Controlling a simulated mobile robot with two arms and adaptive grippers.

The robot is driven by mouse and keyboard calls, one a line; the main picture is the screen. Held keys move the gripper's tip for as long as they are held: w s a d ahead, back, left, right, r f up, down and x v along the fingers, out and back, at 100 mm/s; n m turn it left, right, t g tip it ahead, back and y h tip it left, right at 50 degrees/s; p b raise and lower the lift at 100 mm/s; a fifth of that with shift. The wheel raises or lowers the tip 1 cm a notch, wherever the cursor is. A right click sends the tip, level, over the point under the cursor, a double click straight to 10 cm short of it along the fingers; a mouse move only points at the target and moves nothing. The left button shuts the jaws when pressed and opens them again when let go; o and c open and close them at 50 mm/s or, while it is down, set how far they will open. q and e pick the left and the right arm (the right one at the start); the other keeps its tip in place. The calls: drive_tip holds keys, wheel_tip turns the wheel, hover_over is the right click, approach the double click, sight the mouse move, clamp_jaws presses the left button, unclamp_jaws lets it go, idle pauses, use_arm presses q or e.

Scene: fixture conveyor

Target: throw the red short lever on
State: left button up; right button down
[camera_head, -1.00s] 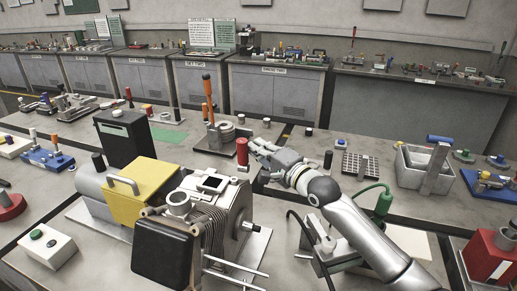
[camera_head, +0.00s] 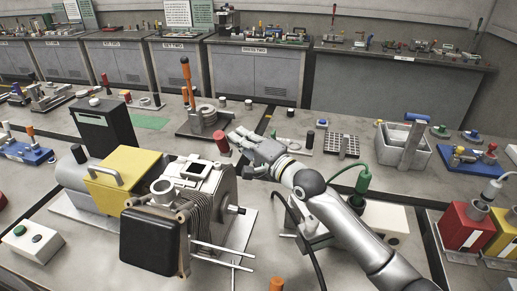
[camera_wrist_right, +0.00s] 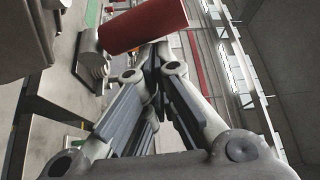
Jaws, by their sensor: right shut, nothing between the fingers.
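The red short lever (camera_head: 221,143) stands on the bench in front of the orange-handled lever. Its red handle is tilted, and its lower part is largely hidden in the head view. My right gripper (camera_head: 236,134) is shut and empty, with its fingertips right beside the red handle. In the right wrist view the red handle (camera_wrist_right: 143,26) lies slantwise just beyond the closed fingertips (camera_wrist_right: 160,48). I cannot tell for sure whether they touch. My left gripper is not in view.
A tall orange lever (camera_head: 186,72) on a dark base stands just behind. A motor-like machine (camera_head: 157,240) and a yellow box (camera_head: 122,180) fill the front left. A grey bin (camera_head: 402,150) and a perforated block (camera_head: 342,146) stand to the right.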

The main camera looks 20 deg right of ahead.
drive_tip(key=v, duration=1)
drive_tip(key=shift+s+d, duration=0.25)
drive_tip(key=shift+s, duration=0.05)
drive_tip(key=shift+f, duration=0.1)
